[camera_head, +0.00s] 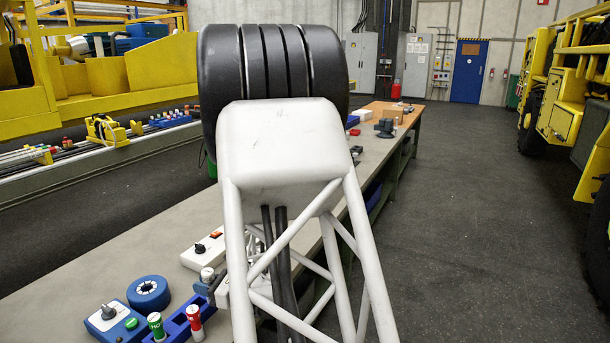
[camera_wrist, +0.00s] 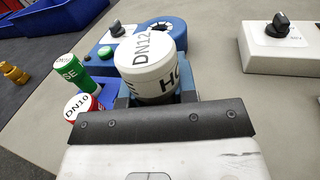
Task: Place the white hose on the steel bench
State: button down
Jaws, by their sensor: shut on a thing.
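The white hose piece (camera_wrist: 152,68), a short cylinder marked DN12, stands in front of my gripper (camera_wrist: 155,96) in the wrist view. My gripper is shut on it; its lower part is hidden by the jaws. In the head view the white hose (camera_head: 208,273) shows small beside my arm, over the grey-topped bench (camera_head: 120,243). I cannot tell how high above the top it is. The red hose (camera_head: 194,318) and green hose (camera_head: 156,324) stand upright in a blue holder (camera_head: 178,325) nearby.
A blue control box (camera_head: 108,320) and a blue round reel (camera_head: 149,292) are left of the hose. A white switch box (camera_head: 202,250) lies behind it. A brass fitting (camera_wrist: 13,72) is at the left in the wrist view. The bench's left side is mostly bare.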

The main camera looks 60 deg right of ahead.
jog(key=shift+s+f+m+h, duration=0.4)
jog(key=shift+s+h, duration=0.2)
jog(key=shift+s, duration=0.1)
jog(key=shift+s+a+f+m+t+h, duration=0.15)
jog(key=shift+a+f+m+h, duration=0.15)
jog(key=shift+m+h, duration=0.35)
jog(key=shift+w+a+f+m+t+h, duration=0.1)
jog(key=shift+a+f+m+t+h, duration=0.2)
jog(key=shift+h, duration=0.65)
jog(key=shift+d+f, duration=0.1)
jog(key=shift+f, duration=1.5)
jog(key=shift+f, duration=0.1)
jog(key=c, duration=0.9)
grip_release()
jog(key=shift+s, duration=0.15)
